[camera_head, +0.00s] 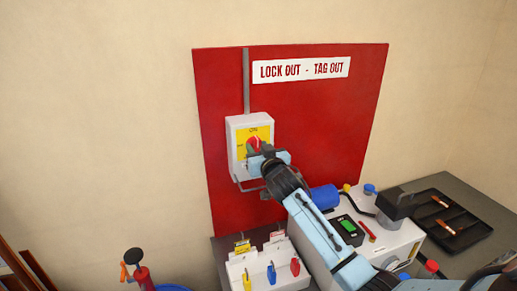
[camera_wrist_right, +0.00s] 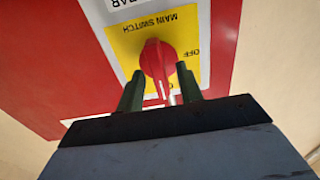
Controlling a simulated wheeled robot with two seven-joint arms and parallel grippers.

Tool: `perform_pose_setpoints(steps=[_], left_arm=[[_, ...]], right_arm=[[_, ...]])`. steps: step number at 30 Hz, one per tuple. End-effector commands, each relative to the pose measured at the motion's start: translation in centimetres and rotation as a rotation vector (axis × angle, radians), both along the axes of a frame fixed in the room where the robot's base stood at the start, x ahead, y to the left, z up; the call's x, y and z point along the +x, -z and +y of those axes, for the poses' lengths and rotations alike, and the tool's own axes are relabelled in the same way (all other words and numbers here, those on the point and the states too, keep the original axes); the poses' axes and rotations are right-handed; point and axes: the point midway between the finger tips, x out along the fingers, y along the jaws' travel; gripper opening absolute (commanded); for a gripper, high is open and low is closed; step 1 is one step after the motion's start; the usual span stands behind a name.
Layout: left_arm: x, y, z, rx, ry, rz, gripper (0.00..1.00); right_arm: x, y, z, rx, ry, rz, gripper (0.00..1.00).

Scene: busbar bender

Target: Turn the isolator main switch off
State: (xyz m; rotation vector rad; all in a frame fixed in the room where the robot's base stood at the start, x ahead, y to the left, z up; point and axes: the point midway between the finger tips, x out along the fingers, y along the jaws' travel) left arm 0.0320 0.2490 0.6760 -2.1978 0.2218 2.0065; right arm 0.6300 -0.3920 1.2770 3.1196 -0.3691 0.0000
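The isolator main switch (camera_head: 236,133) is a pale grey box on a red board, with a yellow plate and a red knob (camera_wrist_right: 157,60). In the right wrist view the plate appears upside down. The knob's handle points toward a partly hidden label at the bottom, which matches ON at the top in the head view; OFF is to the right. My right gripper (camera_wrist_right: 158,72) is open, one dark finger on each side of the knob's handle, with visible gaps. In the head view the right gripper (camera_head: 259,150) hides part of the knob. My left gripper is out of view.
A rack (camera_head: 262,267) with coloured padlocks stands below the board.

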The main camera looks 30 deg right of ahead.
Motion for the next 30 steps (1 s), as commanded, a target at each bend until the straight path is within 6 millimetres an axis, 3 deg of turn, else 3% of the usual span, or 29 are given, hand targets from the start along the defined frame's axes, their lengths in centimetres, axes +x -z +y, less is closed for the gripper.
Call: perform_pose_setpoints(steps=[3, 12, 23, 30], left_arm=[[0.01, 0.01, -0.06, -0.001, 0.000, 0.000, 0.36], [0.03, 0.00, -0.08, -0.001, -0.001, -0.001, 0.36], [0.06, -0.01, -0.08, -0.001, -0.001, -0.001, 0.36], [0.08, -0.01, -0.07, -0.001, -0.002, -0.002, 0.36]], right_arm=[[-0.01, 0.00, 0.01, 0.000, 0.000, 0.000, 0.36], [-0.03, 0.00, 0.02, 0.000, 0.000, 0.000, 0.00], [-0.02, 0.00, 0.03, -0.042, 0.000, 0.010, 0.00], [-0.01, 0.01, 0.09, -0.180, 0.001, 0.044, 0.00]])
